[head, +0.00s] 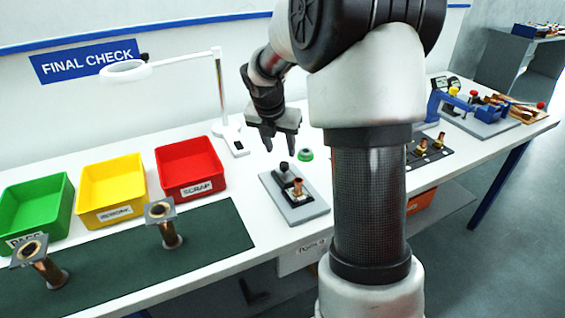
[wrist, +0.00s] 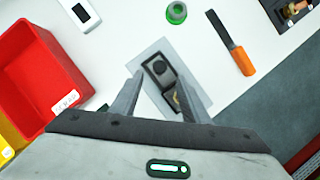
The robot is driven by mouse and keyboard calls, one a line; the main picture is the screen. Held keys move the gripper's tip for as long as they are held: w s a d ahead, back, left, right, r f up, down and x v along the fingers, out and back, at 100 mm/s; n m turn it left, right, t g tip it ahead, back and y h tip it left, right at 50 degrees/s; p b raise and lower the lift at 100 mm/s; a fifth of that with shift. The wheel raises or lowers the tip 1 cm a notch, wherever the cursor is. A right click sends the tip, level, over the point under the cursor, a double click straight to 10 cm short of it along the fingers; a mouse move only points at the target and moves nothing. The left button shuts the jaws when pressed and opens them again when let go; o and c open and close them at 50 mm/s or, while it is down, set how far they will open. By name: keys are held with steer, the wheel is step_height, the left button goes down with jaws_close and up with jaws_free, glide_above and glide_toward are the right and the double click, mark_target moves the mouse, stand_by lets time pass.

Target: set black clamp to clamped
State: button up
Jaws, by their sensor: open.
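The black clamp (head: 285,170) stands on a grey plate (head: 305,212) on the white bench. Its round black knob shows in the wrist view (wrist: 159,67), between and beyond my fingertips. A brass part (head: 298,188) sits beside the knob on the same plate; the wrist view shows only a piece of it next to my right finger. My gripper (head: 279,148) is open and empty above the plate, pointing down, apart from the clamp. In the wrist view, my gripper (wrist: 166,82) has its fingers on either side of the clamp. I cannot tell the clamp's state for sure.
Red (head: 190,168), yellow (head: 112,191) and green (head: 36,210) bins stand at the left. A magnifier lamp (head: 220,90) stands behind. A green ring-shaped item (wrist: 176,12) and an orange-handled tool (wrist: 243,61) lie near the plate. Two brass parts stand on the dark mat (head: 215,236).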

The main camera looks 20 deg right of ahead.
mark_target(284, 164)
steer(key=x, duration=0.8)
steer(key=shift+b, duration=0.4)
steer(key=shift+r, duration=0.1)
steer(key=shift+c, duration=0.4)
jaws_close()
